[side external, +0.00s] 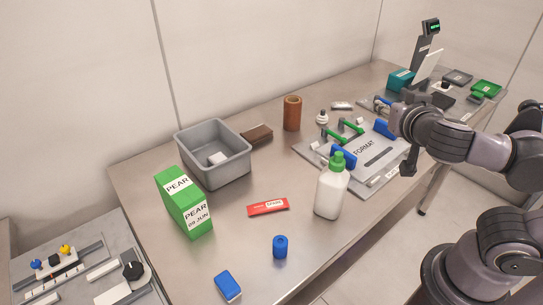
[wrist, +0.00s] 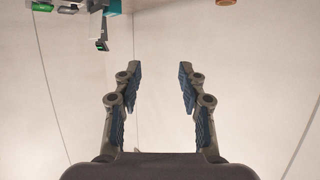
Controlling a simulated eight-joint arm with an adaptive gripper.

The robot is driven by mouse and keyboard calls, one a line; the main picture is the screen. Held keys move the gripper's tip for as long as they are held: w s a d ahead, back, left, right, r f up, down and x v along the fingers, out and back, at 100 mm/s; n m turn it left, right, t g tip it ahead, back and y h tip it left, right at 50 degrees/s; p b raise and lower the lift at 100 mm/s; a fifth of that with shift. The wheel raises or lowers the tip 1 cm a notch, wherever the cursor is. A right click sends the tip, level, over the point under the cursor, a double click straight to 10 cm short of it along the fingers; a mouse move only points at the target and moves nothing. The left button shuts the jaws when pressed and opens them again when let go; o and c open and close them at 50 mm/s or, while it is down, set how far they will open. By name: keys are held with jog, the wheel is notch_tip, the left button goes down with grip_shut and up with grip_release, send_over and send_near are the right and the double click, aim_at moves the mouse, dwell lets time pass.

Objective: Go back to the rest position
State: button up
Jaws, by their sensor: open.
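My gripper (wrist: 159,68) is open in the wrist view, with its two blue-padded fingers spread apart and nothing between them. Behind the fingers is the plain pale wall. In the side view my arm comes in from the right, and its wrist is raised near the right end of the steel table (side external: 334,239), beside the grey FORMAT plate (side external: 365,160). The fingers are hard to make out there against the clutter. No object hangs from my gripper.
A white bottle with green cap (side external: 331,187), green PEAR carton (side external: 184,202), grey bin (side external: 214,166), brown cylinder (side external: 292,114), red packet (side external: 268,207) and blue pieces (side external: 280,247) stand on the table. A display post (side external: 425,45) rises behind my wrist. The table's front middle has bare patches.

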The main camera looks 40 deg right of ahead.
jog(key=shift+w+r, duration=0.4)
jog(key=shift+r, duration=0.4)
jog(key=shift+w+a+f, duration=0.2)
jog(key=shift+a+f, duration=0.45)
jog(key=shift+f, duration=0.05)
jog(key=shift+w+a+f, duration=0.25)
jog(key=shift+a+f, duration=0.4)
jog(key=shift+f, duration=0.05)
jog(key=shift+w+a+f, duration=0.2)
jog(key=shift+a+f, duration=0.45)
jog(key=shift+f, duration=0.05)
